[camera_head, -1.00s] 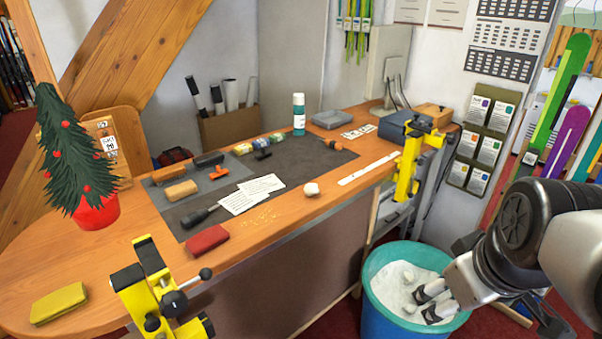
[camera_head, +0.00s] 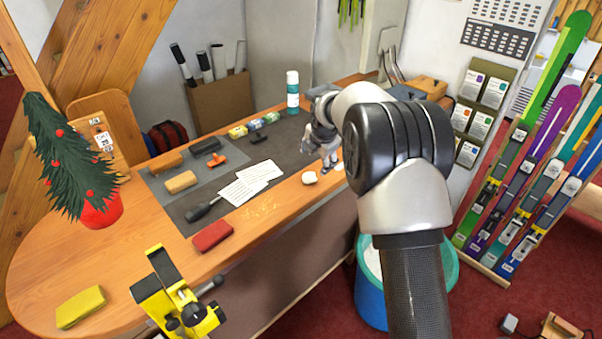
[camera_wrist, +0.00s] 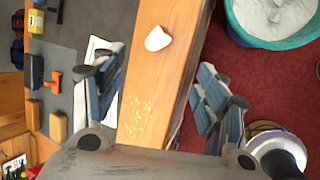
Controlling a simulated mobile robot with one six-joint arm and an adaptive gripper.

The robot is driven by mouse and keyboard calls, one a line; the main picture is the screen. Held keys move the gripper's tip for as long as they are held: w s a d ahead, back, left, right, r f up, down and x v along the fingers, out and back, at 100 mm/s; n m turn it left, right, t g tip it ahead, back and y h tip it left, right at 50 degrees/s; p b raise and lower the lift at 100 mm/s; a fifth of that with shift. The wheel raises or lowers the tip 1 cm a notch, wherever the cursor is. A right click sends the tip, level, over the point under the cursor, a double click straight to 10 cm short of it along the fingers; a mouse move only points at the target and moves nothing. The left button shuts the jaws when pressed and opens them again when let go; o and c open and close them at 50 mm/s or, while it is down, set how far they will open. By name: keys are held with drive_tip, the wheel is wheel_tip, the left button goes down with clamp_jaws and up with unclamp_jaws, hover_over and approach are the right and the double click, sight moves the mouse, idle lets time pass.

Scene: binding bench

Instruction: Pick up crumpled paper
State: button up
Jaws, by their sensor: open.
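The crumpled paper (camera_head: 310,177) is a small white ball on the wooden front strip of the bench, near its front edge. In the wrist view the crumpled paper (camera_wrist: 158,38) lies on the wood, ahead of the gap between my fingers. My gripper (camera_head: 328,155) is above the bench, just right of and behind the paper in the head view. In the wrist view my gripper (camera_wrist: 160,88) has its fingers spread wide, with nothing between them but the bench below. The paper is apart from the fingers.
A blue bin (camera_head: 370,295) with a teal rim stands on the floor before the bench, partly hidden by my arm. White sheets (camera_head: 240,190), a red block (camera_head: 212,235) and a yellow clamp (camera_head: 175,295) are to the left. A teal bottle (camera_head: 292,90) stands behind.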

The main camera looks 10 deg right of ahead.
drive_tip(key=b, duration=0.1)
hover_over(313, 175)
drive_tip(key=s, duration=0.3)
wheel_tip(313, 175, down, 9)
drive_tip(key=shift+f, duration=0.15)
drive_tip(key=shift+b+x, duration=0.8)
drive_tip(key=shift+x, duration=2.25)
drive_tip(key=shift+w+a, duration=0.1)
drive_tip(key=shift+c, duration=0.2)
drive_tip(key=c, duration=0.7)
